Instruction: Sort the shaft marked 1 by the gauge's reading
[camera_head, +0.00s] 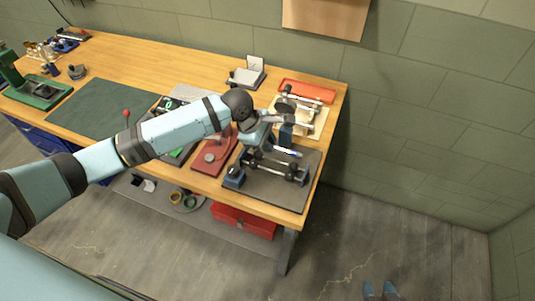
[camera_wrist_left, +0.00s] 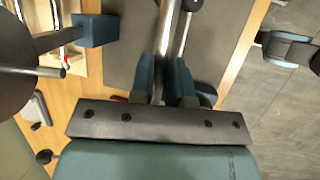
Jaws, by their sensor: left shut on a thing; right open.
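My left gripper (camera_head: 284,138) reaches over the right end of the bench. In the left wrist view it (camera_wrist_left: 167,82) is shut on a bright metal shaft (camera_wrist_left: 172,35), which runs between its blue fingers. No mark on the shaft is readable. Below the gripper, dark-ended shaft parts (camera_head: 275,165) and a blue block (camera_head: 234,177) stand on a grey mat (camera_head: 274,199). A device with a green-lit display (camera_head: 168,103) lies left of my forearm's end; its reading is too small to tell. My right gripper (camera_head: 380,291) is open and empty, low over the floor.
A red-based stand (camera_head: 213,158) is left of the grey mat. Behind the gripper are a pale board with rods (camera_head: 315,126) and an orange-red tray (camera_head: 307,91). A white card holder (camera_head: 247,75) stands at the back. The dark green mat (camera_head: 100,108) is bare.

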